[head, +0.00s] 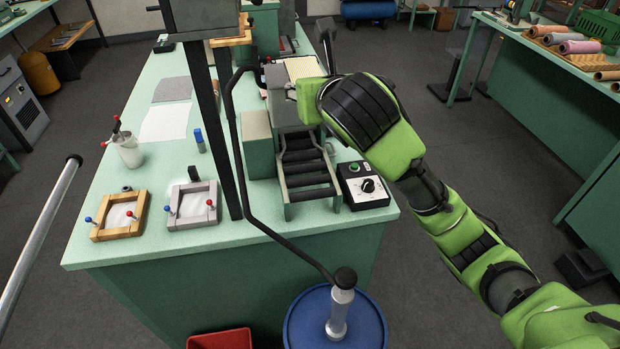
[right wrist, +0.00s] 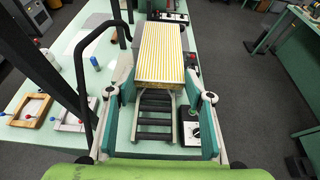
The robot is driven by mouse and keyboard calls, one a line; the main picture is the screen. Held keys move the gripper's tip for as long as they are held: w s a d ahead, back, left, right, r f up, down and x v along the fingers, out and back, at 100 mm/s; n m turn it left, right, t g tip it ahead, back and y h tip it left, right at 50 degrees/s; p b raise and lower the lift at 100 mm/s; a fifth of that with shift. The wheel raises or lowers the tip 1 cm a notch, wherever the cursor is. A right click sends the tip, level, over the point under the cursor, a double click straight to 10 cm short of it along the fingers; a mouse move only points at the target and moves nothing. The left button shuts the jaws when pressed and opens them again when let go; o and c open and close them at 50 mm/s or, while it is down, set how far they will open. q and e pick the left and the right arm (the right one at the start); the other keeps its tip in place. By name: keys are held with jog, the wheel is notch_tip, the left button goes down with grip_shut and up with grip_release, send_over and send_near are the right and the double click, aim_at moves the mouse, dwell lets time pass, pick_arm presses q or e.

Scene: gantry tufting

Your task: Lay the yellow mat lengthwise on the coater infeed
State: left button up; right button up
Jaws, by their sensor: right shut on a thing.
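The yellow mat (right wrist: 160,50) is a striped yellow and white rectangle with a thick tan near edge. Its long side runs in line with the roller track in the right wrist view. In the head view it shows as a pale patch (head: 304,68) behind my gripper. My right gripper (right wrist: 160,80) is shut on the mat, one finger at each side of its near end. The coater infeed (head: 308,170) is a sloping frame of black rollers, also in the right wrist view (right wrist: 155,122). The mat is at its far end; whether it touches is unclear. My left gripper is out of view.
A control box (head: 363,186) with a dial stands right of the rollers. A black post (head: 224,130) and bent black rod (head: 262,223) rise to the left. Two small frames (head: 192,204) and a cup (head: 129,152) sit on the green table (head: 90,245). A blue drum (head: 300,322) stands in front.

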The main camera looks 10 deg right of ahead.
aim_at(313, 195)
notch_tip(313, 195, down, 26)
jog(key=shift+f, duration=0.1)
dwell(0.3)
jog(key=o, duration=1.1)
jog(key=v, duration=1.2)
